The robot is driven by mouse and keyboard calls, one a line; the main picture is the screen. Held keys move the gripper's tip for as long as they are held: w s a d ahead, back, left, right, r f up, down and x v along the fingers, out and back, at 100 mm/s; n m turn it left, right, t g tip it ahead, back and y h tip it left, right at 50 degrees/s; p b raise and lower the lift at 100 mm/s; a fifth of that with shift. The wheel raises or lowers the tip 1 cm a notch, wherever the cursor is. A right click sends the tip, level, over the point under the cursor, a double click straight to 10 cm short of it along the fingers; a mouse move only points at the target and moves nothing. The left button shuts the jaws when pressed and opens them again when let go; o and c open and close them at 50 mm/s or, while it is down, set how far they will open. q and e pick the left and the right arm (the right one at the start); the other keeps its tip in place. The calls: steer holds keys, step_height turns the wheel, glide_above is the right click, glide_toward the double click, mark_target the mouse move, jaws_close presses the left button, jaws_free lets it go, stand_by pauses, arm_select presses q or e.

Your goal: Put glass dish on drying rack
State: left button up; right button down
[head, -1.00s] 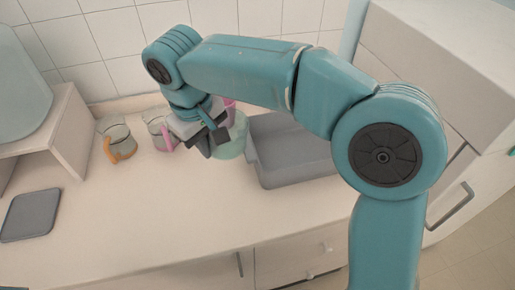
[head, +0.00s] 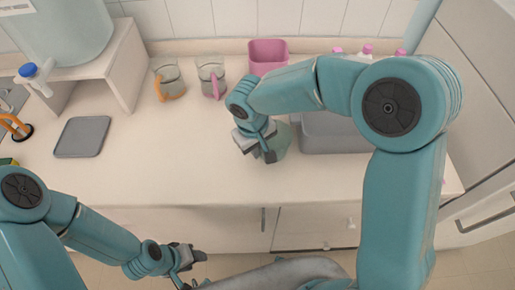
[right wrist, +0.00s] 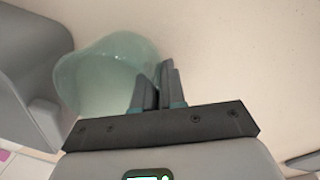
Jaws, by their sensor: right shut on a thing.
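The glass dish (head: 283,138), pale green and translucent, is at the counter's middle right, beside a grey bin. My right gripper (head: 257,151) is at its left side and hides part of it. In the right wrist view the dish (right wrist: 95,80) lies left of the fingers (right wrist: 158,88), which are close together on its edge. I cannot tell whether the dish touches the counter. My left gripper (head: 187,265) is low in front of the counter, away from the dish; its jaws are too small to read. I cannot make out a clear drying rack.
The grey bin (head: 325,133) stands right of the dish. Two glass mugs (head: 167,78) and a pink container (head: 268,55) stand at the back. A flat grey mat (head: 82,137) lies left, near a shelf (head: 125,50). The counter (head: 175,140) between is clear.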

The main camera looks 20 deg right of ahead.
steer(key=shift+s+f, duration=0.15)
steer(key=shift+f, duration=0.4)
steer(key=shift+f, duration=0.15)
steer(key=c, duration=1.2)
jaws_free()
